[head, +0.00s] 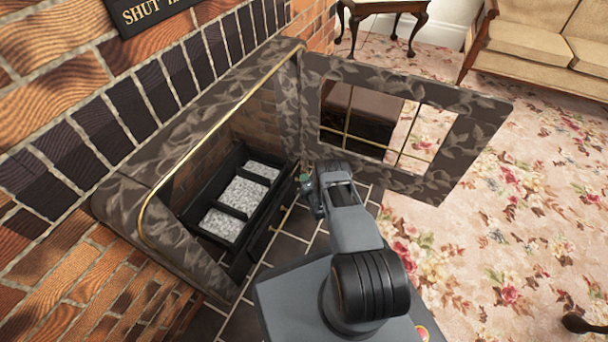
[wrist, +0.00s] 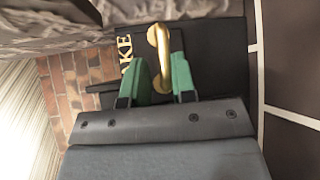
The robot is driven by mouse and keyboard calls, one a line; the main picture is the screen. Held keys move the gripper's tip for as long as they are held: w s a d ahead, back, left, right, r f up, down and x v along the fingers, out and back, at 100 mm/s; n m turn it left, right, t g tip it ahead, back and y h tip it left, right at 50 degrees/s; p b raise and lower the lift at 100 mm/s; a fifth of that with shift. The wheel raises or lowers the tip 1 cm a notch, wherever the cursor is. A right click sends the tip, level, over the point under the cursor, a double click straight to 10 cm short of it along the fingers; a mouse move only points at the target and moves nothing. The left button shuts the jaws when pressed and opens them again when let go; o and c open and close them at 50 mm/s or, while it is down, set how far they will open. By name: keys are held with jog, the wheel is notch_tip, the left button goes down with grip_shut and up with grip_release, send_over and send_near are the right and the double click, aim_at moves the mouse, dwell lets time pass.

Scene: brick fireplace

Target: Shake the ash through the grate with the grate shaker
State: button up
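The grate (head: 218,255) is a black frame on the hearth floor inside the open fireplace, with grey-white ash (head: 243,196) lying in its sections. The grate shaker's brass handle (wrist: 157,38) sits on a dark face with gold lettering that ends in "KE" in the wrist view. My gripper (wrist: 160,75) has its two green fingers on either side of the brass handle, close together, and looks shut on it. In the head view my gripper (head: 306,182) is at the grate's front right side, where my arm hides the handle.
The patterned fireplace door (head: 480,118) stands open to the right, close beside my arm. The dark surround (head: 122,200) borders the opening on the left. Dark hearth tiles (head: 297,222) lie in front.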

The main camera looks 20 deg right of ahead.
jog(key=shift+w+d+f, duration=0.15)
jog(key=shift+w+f, duration=0.05)
jog(key=shift+w, duration=0.5)
jog(key=shift+d, duration=0.1)
grip_shut()
